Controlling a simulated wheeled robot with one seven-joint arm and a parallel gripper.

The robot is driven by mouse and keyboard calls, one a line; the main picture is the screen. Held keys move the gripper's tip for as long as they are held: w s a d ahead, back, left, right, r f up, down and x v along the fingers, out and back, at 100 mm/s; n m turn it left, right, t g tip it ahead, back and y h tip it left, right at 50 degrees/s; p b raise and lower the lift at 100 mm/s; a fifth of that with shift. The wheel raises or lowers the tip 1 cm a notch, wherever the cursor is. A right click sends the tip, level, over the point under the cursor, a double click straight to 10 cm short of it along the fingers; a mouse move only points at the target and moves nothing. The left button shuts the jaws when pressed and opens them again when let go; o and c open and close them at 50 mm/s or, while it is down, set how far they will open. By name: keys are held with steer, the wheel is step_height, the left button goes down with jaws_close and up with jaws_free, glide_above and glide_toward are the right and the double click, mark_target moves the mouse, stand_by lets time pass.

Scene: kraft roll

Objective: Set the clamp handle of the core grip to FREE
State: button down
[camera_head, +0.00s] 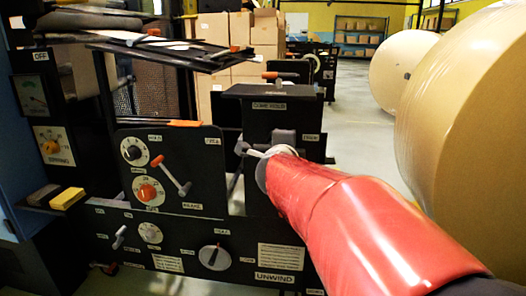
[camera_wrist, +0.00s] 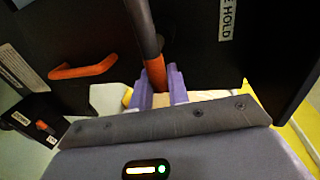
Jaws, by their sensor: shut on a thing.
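The clamp handle (camera_wrist: 156,72) shows in the wrist view as a dark shaft with a red-brown grip, coming down from the top. My gripper (camera_wrist: 161,80) has its two purple fingers shut on either side of this grip. A white label ending in "HOLD" (camera_wrist: 229,18) is on the black panel to the right. In the head view the black core grip housing (camera_head: 255,122) stands beyond my red-sleeved arm, with a label at its top. A small label, seemingly FREE (camera_head: 311,137), is at its right. My arm hides the handle and its exact setting there.
To the left is a black panel with knobs and a brake lever (camera_head: 178,181). A lower UNWIND panel (camera_head: 275,278) has a dial. Large kraft rolls (camera_head: 470,110) stand close on the right. An orange handle (camera_wrist: 84,68) shows left of my fingers in the wrist view.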

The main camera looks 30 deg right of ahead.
steer(key=shift+f, duration=0.1)
stand_by(0.4)
steer(key=c, duration=1.4)
jaws_free()
steer(key=p+v, duration=0.2)
steer(key=v, duration=0.6)
steer(key=shift+p, duration=0.3)
